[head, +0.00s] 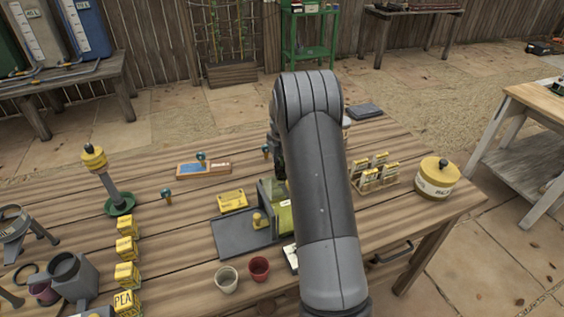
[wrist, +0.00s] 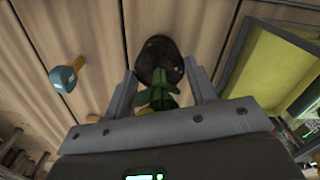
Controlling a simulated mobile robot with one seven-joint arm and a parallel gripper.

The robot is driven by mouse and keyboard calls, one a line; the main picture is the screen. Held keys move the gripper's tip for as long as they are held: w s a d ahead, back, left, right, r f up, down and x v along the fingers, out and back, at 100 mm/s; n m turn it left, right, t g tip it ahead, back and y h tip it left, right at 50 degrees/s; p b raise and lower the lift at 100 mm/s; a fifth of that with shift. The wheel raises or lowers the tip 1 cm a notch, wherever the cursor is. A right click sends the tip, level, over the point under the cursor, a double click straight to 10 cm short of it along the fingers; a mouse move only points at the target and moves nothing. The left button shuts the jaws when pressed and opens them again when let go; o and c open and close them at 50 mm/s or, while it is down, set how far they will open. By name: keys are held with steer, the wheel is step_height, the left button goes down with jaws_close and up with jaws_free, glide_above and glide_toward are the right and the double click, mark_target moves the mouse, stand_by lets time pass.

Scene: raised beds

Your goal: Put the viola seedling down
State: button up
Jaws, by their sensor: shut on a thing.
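The viola seedling (wrist: 158,62) shows in the wrist view as a dark, round soil plug with green leaves on the near side. My gripper (wrist: 162,88) has one finger on each side of it and is shut on it. The plug is over the wooden planks of the table (wrist: 100,50); I cannot tell whether it touches them. In the head view my own arm hides the seedling and most of my gripper.
A blue-topped peg (wrist: 65,78) stands left of the seedling, and a yellow-green box (wrist: 268,65) is close on the right. The table also holds a dark tray (head: 232,238), two small pots (head: 258,268), a packet rack (head: 376,178) and a yellow tin (head: 437,180).

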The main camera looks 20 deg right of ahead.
steer(key=shift+f, duration=0.1)
steer(key=o, duration=0.7)
steer(key=shift+o, duration=0.2)
